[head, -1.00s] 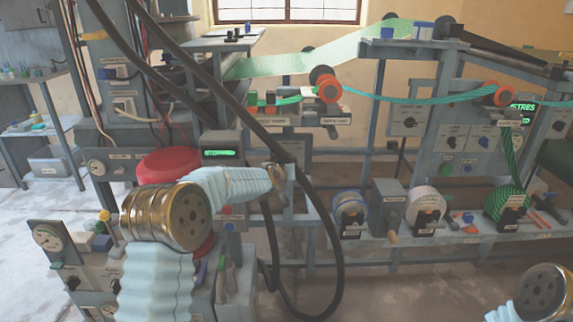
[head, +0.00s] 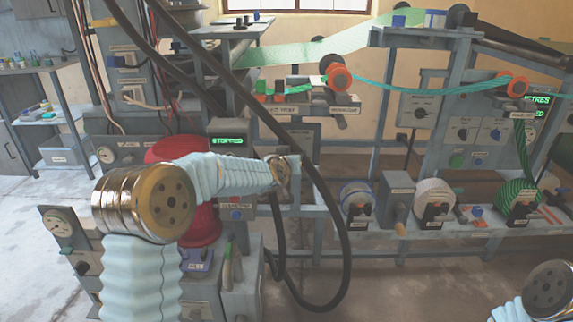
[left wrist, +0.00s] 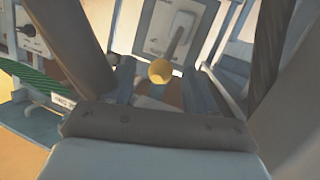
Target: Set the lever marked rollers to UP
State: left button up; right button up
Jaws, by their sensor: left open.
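In the left wrist view, a lever with a round yellow knob (left wrist: 160,71) and a grey stem stands out from a grey plate. No marking on it can be read, so I cannot tell whether it is the rollers lever. My left gripper (left wrist: 160,88) is open, and the knob shows between its two fingers; they do not visibly grip it, and its depth is unclear. In the head view my left forearm reaches right to a wrist near the machine's front; the gripper's fingers and the lever cannot be made out there. My right gripper is out of view.
A thick black hose (head: 346,225) loops close by the left wrist. A display (head: 228,140) glows green beside a red rounded part (head: 180,150). Several spools, including a green striped one (head: 521,200), stand on a low shelf at the right. A green web (head: 320,50) runs above.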

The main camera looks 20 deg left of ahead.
pick_arm(q)
jog(key=v, duration=0.8)
jog(key=shift+s, duration=0.3)
jog(key=shift+d, duration=0.1)
jog(key=s+d+f+g+h, duration=0.15)
jog(key=s+f, duration=0.25)
jog(key=f, duration=0.6)
jog(key=s+d+f+g, duration=0.2)
jog(key=s+f+g, duration=0.1)
jog(key=f, duration=0.7)
jog(key=s+d+f+g, duration=0.2)
jog(key=s+f, duration=0.2)
jog(key=f, duration=0.5)
jog(key=s+d+f+g+h, duration=0.1)
jog(key=s+d+f+g, duration=0.1)
jog(key=s+f, duration=0.3)
jog(key=s+d+f+g, duration=0.1)
jog(key=s+f+g, duration=0.2)
jog(key=s, duration=0.8)
jog(key=s+d+f+g+h, duration=0.1)
jog(key=s+d+f+g, duration=0.1)
jog(key=s+f, duration=0.5)
jog(key=shift+s+d+f+g+h, duration=0.35)
jog(key=shift+s+f+g, duration=0.1)
jog(key=shift+s, duration=0.25)
